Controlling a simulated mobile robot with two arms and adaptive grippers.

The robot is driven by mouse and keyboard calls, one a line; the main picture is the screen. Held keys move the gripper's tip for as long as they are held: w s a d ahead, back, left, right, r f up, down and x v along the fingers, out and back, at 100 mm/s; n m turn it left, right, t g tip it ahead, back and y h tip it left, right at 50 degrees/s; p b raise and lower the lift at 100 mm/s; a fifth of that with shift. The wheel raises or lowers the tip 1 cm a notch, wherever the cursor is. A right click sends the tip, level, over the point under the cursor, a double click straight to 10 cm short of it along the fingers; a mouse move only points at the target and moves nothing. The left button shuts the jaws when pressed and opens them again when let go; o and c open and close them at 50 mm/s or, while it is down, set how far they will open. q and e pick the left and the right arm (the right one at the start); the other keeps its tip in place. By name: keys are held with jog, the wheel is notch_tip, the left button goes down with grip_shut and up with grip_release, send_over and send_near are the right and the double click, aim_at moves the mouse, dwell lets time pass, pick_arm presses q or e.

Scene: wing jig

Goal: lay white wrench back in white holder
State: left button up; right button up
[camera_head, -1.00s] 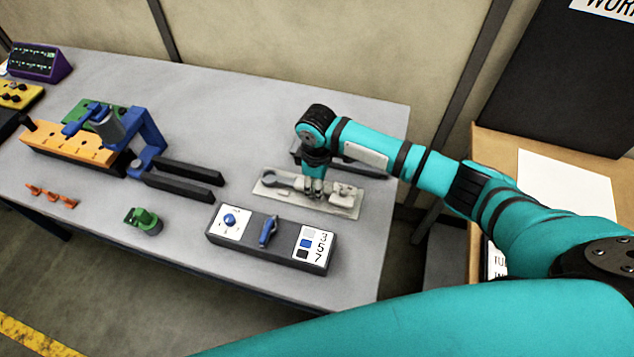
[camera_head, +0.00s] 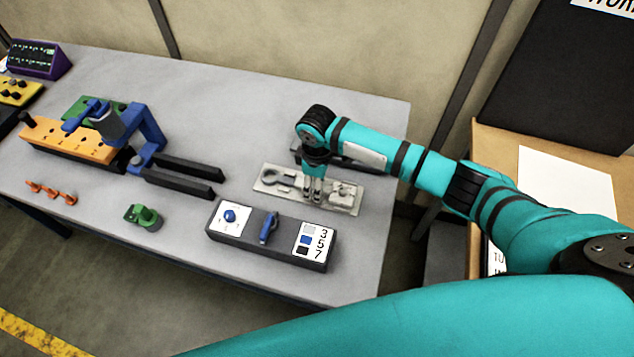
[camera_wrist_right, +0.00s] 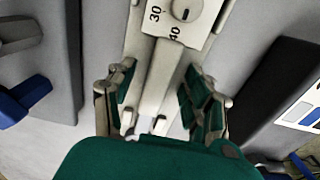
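The white holder (camera_head: 352,207) is a pale flat plate on the grey table, below my right gripper. The white wrench (camera_head: 274,177) appears to lie in it. Its round head shows left of the fingers and its other end is partly hidden by them. My right gripper (camera_head: 313,193) points down over the plate. In the right wrist view its fingers (camera_wrist_right: 158,98) stand apart on both sides of a pale bar (camera_wrist_right: 152,80), with gaps visible. I cannot tell how deep the wrench sits. My left gripper is not in view.
A dark control box (camera_head: 272,262) with a blue lever stands in front of the holder. A blue bracket with two black prongs (camera_head: 178,187) is left of it. A green part (camera_head: 142,217) and an orange block (camera_head: 68,142) stand farther left. The back middle table is clear.

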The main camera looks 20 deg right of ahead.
notch_tip(320, 180, up, 12)
dwell(0.7)
